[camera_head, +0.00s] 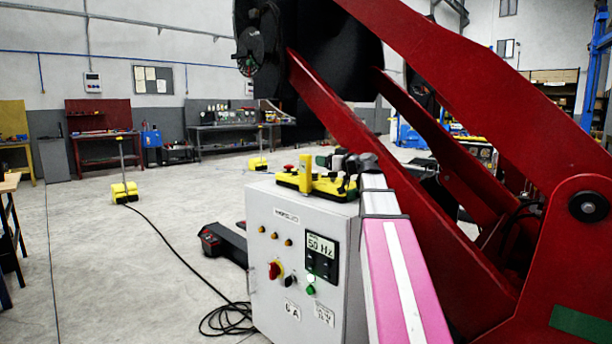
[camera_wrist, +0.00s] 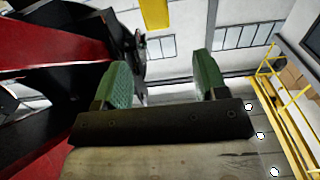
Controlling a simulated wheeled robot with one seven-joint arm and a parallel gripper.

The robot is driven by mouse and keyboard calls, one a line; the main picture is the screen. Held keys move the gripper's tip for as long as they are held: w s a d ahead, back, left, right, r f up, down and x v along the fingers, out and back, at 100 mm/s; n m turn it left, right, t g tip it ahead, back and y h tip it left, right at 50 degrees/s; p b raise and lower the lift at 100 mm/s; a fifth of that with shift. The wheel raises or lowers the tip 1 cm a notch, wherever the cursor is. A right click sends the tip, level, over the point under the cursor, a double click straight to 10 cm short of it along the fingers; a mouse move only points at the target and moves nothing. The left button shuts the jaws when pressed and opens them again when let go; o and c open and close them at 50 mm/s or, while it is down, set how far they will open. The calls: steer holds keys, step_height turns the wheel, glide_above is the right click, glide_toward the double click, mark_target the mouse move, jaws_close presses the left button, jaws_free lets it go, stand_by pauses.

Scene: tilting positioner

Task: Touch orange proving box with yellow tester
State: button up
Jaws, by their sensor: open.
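A slim yellow upright piece (camera_head: 306,172), which looks like the yellow tester, stands at the top of the grey control cabinet, among yellow and black parts. In the head view my gripper (camera_head: 324,160) is small and partly hidden, just right of the yellow upright. I cannot make out an orange proving box in either view.
The grey control cabinet (camera_head: 288,265) has knobs and a display on its front. A large red tilting frame (camera_head: 455,110) fills the right side. A black cable (camera_head: 190,265) runs over the floor to a yellow foot block (camera_head: 124,192). The floor at left is mostly clear.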

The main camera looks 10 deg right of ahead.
mark_target(310, 156)
steer(key=shift+x, duration=5.7)
steer(key=shift+w+d, duration=0.1)
steer(key=shift+d, duration=0.05)
jaws_close()
